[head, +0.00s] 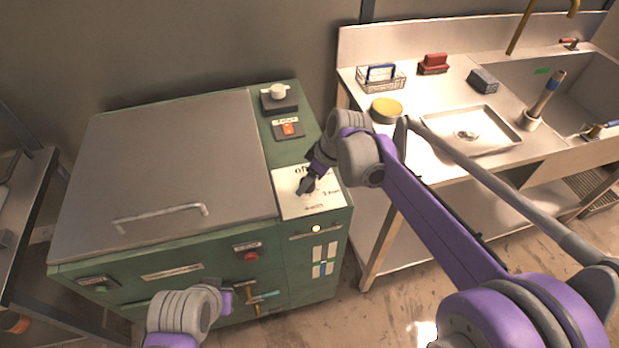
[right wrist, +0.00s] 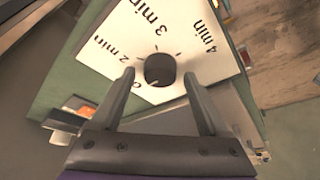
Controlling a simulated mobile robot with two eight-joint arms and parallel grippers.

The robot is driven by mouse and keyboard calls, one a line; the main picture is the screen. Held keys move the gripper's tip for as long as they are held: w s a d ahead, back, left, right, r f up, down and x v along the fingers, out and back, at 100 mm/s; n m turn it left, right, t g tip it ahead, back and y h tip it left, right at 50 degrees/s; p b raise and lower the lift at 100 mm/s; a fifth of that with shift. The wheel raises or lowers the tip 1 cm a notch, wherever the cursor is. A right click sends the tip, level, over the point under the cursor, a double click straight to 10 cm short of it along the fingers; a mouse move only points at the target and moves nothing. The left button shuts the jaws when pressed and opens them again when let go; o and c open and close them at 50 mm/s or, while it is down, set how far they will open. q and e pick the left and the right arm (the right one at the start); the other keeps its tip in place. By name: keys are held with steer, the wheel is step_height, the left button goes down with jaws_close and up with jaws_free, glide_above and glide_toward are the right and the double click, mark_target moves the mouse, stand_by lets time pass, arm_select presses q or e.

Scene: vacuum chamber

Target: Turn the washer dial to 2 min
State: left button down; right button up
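The washer dial (right wrist: 160,70) is a dark round knob on a white plate (right wrist: 105,48) printed with 2 min, 3 min and 4 min; another label by the left finger is partly hidden. Which mark the dial points at is unclear. My right gripper (right wrist: 159,77) is open, with one finger on each side of the dial and gaps visible. In the head view my right gripper (head: 306,186) is over the plate (head: 322,203) and hides the dial. My left gripper (head: 246,294) is low by the green washer's front (head: 190,270); its finger opening is unclear.
The washer's grey lid (head: 170,160) is closed, with a bar handle (head: 160,217). An orange switch (head: 288,129) and a pale knob (head: 279,92) sit behind the plate. A steel sink counter (head: 410,125) with a tray, basket and sponges stands to the right.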

jaws_close()
steer(key=shift+m, duration=0.4)
steer(key=m+h, duration=0.1)
steer(key=m, duration=0.2)
steer(key=m+t+h+p, duration=0.1)
steer(key=m, duration=0.1)
steer(key=shift+s+a+m+t, duration=0.15)
steer(key=shift+m+t, duration=0.15)
steer(key=shift+m, duration=0.1)
steer(key=m+h+p, duration=0.1)
steer(key=m+h, duration=0.1)
steer(key=m, duration=0.3)
steer(key=shift+a, duration=0.1)
stand_by(0.4)
steer(key=shift+o, duration=0.6)
jaws_free()
